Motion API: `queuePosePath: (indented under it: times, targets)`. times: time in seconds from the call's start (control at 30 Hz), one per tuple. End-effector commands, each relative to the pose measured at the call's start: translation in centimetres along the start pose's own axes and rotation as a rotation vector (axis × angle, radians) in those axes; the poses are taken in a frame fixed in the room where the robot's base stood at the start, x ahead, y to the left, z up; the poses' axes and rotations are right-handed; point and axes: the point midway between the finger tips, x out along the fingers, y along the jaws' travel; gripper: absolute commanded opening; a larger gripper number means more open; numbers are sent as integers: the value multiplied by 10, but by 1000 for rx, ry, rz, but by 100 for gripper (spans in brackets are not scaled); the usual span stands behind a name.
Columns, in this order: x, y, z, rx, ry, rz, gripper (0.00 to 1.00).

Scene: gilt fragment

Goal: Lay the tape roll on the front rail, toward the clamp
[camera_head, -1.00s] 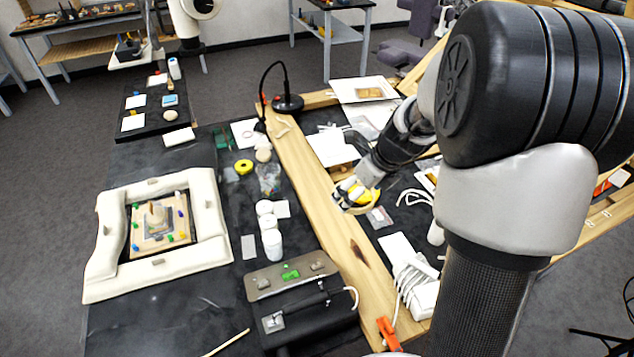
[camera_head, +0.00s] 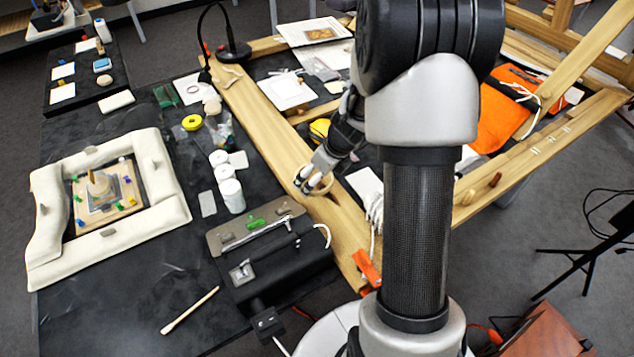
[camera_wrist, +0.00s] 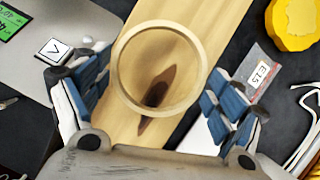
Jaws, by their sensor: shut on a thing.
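The tape roll, a pale tan ring, shows in the wrist view (camera_wrist: 119,70) between the two blue-padded fingers of my gripper (camera_wrist: 155,100). In the head view the roll (camera_head: 327,186) is at my fingertips (camera_head: 308,180), over the wooden front rail (camera_head: 345,222). My gripper is shut on the roll. A dark knot in the rail shows through the ring. I cannot tell whether the roll touches the wood. The orange clamp (camera_head: 366,268) sits on the rail nearer the camera, below the gripper in the picture.
A black case with a grey top (camera_head: 270,250) stands left of the rail. White jars (camera_head: 231,195) stand behind it. A yellow roll (camera_head: 319,130) lies right of the rail, with white cord (camera_head: 375,212) nearer. The rail between gripper and clamp looks bare.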

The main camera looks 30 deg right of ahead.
Motion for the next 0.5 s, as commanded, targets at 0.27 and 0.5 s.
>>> queuePosePath:
  times: [0.27,0.5]
  targets:
    - [16,0,-6,0,0,-1,67]
    - [18,0,-8,0,0,0,89]
